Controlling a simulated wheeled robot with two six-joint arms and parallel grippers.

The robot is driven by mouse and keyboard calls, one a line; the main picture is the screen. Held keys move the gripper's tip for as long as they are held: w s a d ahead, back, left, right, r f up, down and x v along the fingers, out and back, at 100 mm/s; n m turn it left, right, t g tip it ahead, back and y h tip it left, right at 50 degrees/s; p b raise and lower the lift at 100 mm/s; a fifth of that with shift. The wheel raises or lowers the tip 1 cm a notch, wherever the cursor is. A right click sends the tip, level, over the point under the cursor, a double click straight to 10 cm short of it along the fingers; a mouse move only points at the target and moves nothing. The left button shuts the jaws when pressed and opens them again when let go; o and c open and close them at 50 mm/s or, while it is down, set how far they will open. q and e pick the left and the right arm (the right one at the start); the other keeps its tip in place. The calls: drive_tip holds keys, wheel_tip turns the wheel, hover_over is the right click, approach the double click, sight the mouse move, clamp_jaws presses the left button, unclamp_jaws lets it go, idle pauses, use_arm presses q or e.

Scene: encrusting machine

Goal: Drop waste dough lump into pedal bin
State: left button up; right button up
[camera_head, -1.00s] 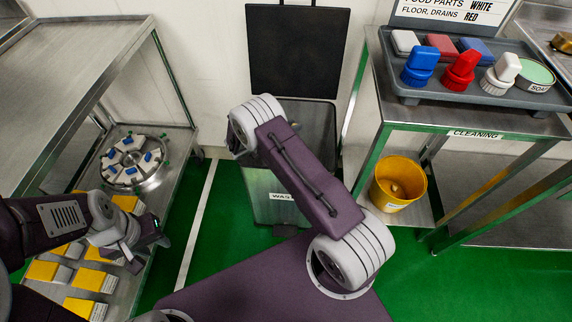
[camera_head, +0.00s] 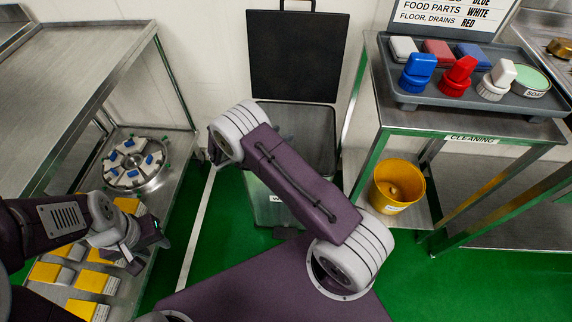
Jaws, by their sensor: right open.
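The pedal bin (camera_head: 262,207) is a steel box with a partly covered label on its front. Its black lid (camera_head: 297,55) stands up open against the wall. My right arm crosses in front of the bin and covers part of its opening. My right gripper is hidden behind that arm. No dough lump can be made out at the bin or in my left gripper. My left gripper (camera_head: 150,238) is at the lower left, beside the steel shelf, and its jaws are too small and dark to read.
A yellow bucket (camera_head: 382,205) with a pale round thing inside stands on the cleaning table's lower shelf. Brushes and a soap tin lie in a grey tray (camera_head: 425,104) above. A round steel plate (camera_head: 150,178) and several yellow-and-white blocks occupy the left shelf. Green floor is clear at lower right.

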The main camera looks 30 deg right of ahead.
drive_tip(key=shift+v, duration=1.25)
drive_tip(key=shift+d, duration=0.1)
